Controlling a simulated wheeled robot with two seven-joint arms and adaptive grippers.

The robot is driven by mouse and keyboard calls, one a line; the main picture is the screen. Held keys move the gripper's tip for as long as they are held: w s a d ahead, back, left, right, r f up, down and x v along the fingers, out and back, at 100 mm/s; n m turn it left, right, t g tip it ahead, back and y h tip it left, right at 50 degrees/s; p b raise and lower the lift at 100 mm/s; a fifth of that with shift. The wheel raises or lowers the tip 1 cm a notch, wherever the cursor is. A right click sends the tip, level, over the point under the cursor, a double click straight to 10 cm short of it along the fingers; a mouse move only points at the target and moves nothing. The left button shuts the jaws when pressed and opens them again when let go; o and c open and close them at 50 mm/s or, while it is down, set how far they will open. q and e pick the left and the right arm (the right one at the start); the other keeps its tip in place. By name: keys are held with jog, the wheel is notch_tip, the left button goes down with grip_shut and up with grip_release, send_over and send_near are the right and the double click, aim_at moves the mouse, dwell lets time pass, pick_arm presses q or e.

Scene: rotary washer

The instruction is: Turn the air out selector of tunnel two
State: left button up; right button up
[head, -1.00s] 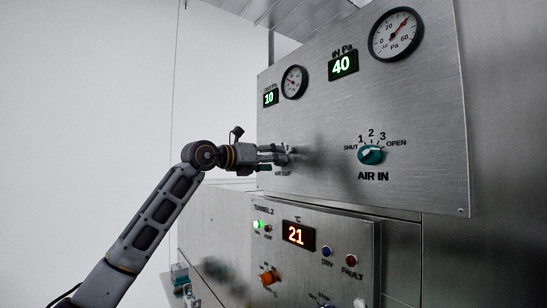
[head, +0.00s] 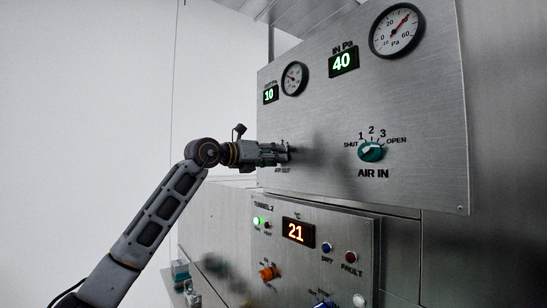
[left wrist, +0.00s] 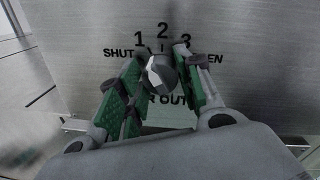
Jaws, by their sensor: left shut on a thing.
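The air out selector (left wrist: 160,72) is a small grey and dark knob in the left wrist view, below the printed marks SHUT, 1, 2, 3 and OPEN. The AIR OUT label under it is partly covered by my fingers. My left gripper (left wrist: 161,80) has its green-padded fingers on both sides of the knob and is shut on it. In the head view my left gripper (head: 284,153) reaches the panel from the left and hides the selector. I cannot tell exactly which mark the knob points to. My right gripper is not in view.
The teal air in selector (head: 371,151) is to the right on the same steel panel (head: 420,120). Gauges and displays reading 10 and 40 are above. The TUNNEL 2 panel (head: 340,225) below has a 21 display (head: 296,233), an orange knob (head: 268,273) and several buttons.

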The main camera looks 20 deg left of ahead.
pick_arm(q)
jog(key=shift+m, duration=0.5)
jog(key=shift+f+m+h+p, duration=0.1)
jog(key=shift+m+h+p, duration=0.2)
jog(key=shift+m, duration=2.45)
jog(key=shift+f+m+h+p, duration=0.1)
jog(key=shift+m+h+p, duration=0.15)
jog(key=shift+m, duration=2.5)
jog(key=o, duration=1)
jog(key=shift+s+a, duration=0.1)
jog(key=shift+s, duration=0.1)
jog(key=shift+v, duration=5.8)
